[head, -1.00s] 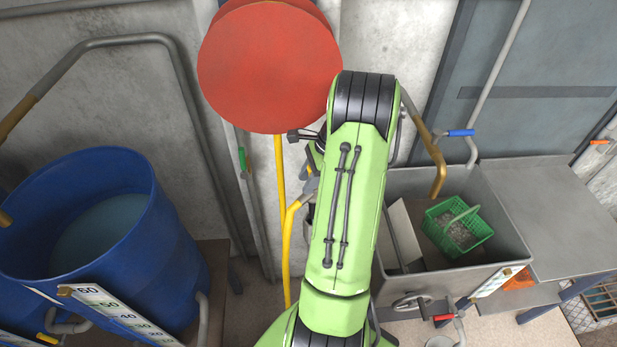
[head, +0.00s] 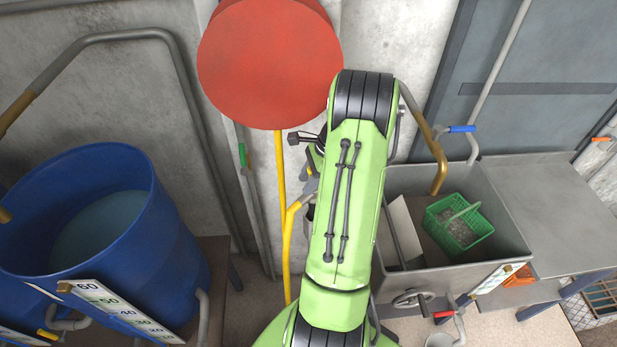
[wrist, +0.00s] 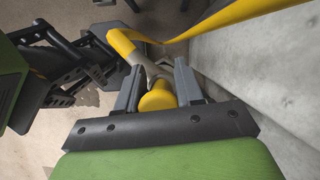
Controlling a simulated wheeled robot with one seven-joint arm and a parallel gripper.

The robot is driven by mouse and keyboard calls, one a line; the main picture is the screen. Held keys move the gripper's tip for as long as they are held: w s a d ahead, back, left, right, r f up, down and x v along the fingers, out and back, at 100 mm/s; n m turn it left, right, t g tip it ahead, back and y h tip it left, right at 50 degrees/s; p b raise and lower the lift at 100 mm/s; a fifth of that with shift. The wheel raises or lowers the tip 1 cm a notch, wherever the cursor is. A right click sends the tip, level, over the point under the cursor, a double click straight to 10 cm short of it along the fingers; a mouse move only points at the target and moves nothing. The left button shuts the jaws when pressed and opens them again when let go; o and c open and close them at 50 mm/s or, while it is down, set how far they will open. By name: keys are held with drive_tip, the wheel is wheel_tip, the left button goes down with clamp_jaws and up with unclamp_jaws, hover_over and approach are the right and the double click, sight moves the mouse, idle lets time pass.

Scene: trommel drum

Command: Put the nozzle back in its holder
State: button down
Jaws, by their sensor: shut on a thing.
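The nozzle (wrist: 158,98) is yellow at its near end and grey further along, with a yellow hose (wrist: 240,18) running from it. In the wrist view it sits between the two grey fingers of my gripper (wrist: 155,80), which is shut on it. In the head view my green arm hides most of the gripper and nozzle. The yellow hose (head: 281,180) hangs there from the red reel (head: 269,62), and a bent branch leads up behind my arm. I cannot make out the holder in either view.
A concrete wall (wrist: 285,75) runs close to the right of my gripper in the wrist view. A blue barrel (head: 150,240) stands at left. A grey sink (head: 510,225) with a green basket (head: 480,222) is at right. Pipes line the wall.

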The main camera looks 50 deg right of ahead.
sight(309, 200)
drive_tip(key=shift+f+b, duration=0.4)
drive_tip(key=shift+f, duration=0.7)
drive_tip(key=shift+f, duration=0.1)
drive_tip(key=shift+f+b, duration=0.75)
drive_tip(key=shift+f, duration=0.85)
drive_tip(key=shift+f+b, duration=0.7)
drive_tip(key=shift+f, duration=0.85)
drive_tip(key=c, duration=0.6)
unclamp_jaws()
drive_tip(key=shift+c, duration=0.2)
